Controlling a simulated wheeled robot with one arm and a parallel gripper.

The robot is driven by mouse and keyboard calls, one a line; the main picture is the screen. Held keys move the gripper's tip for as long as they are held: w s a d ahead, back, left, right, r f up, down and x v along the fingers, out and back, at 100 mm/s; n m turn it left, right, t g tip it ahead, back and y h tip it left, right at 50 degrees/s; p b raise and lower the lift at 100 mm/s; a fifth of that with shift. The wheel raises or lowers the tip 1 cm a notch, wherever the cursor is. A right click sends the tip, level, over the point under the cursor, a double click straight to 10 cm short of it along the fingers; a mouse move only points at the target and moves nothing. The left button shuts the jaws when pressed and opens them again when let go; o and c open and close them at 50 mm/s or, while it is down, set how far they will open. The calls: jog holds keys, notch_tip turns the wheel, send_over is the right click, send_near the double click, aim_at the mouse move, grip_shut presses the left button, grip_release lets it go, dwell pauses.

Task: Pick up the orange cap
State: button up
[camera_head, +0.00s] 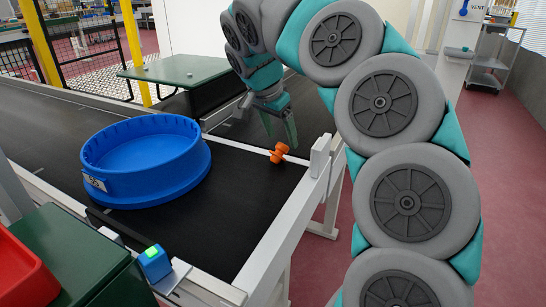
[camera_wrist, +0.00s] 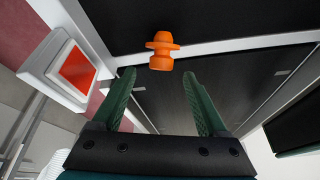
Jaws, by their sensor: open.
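My gripper (camera_head: 280,130) is above and just behind the cap in the head view, pointing down. Its two green fingers are apart with nothing between them, as the wrist view also shows my gripper (camera_wrist: 160,78). The cap is apart from the fingers.
A large blue round tub (camera_head: 146,190) stands on the belt to the left. A white sensor block (camera_head: 320,156) sits on the right rail beside the cap. A red bin (camera_head: 22,272) and a blue box with a green button (camera_head: 154,263) are in front. Bare belt lies between tub and cap.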

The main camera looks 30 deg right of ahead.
aim_at(283, 147)
jog(key=x, duration=0.5)
jog(key=shift+a+p, duration=0.2)
jog(key=shift+p, duration=0.1)
grip_shut()
dwell(0.3)
